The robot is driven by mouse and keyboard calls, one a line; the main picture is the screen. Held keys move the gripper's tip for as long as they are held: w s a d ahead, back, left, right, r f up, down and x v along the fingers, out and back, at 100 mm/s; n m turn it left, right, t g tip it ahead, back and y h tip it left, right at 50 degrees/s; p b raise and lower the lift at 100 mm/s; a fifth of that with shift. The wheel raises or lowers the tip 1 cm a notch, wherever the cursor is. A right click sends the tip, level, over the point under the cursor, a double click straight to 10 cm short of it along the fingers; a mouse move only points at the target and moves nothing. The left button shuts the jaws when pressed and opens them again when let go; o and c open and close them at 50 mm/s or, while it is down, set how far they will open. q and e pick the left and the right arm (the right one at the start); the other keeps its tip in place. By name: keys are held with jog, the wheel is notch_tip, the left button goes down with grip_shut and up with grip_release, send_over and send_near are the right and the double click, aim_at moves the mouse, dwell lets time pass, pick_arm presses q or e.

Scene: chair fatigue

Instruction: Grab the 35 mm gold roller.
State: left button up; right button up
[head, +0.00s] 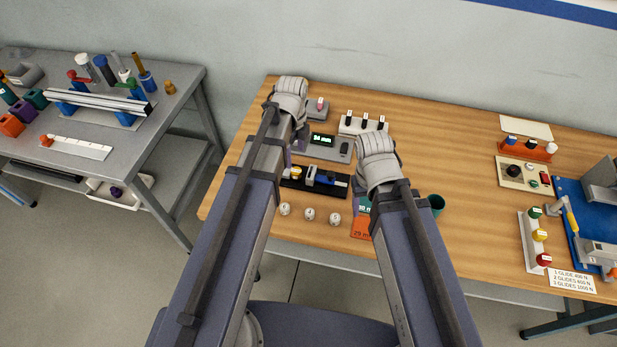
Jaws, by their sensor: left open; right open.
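A small gold piece (296,172) sits at the left end of a black fixture (330,189) on the wooden table, between my two arms; it may be the gold roller, but I cannot read a size on it. My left gripper (291,92) is open, above the table's back edge and beyond the gold piece. My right gripper (376,149) is open, to the right of the fixture. The fingertips of both are hard to make out. My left arm covers the table just left of the gold piece.
A grey device with a display (322,141) stands behind the fixture. Several white round pieces (309,214) lie in front. An orange card (360,227) and a green cup (437,204) are near my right arm. The wooden table (460,165) is clear right of centre.

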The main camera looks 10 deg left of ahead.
aim_at(296, 171)
pick_arm(q)
jog(key=shift+w+d, duration=0.1)
jog(key=shift+w, duration=0.05)
jog(key=shift+f, duration=0.2)
notch_tip(296, 171, down, 8)
jog(key=b, duration=0.8)
jog(key=shift+r, duration=0.2)
pick_arm(e)
notch_tip(296, 171, down, 8)
jog(key=shift+s+d+f, duration=0.1)
pick_arm(q)
jog(key=shift+r, duration=0.1)
grip_shut()
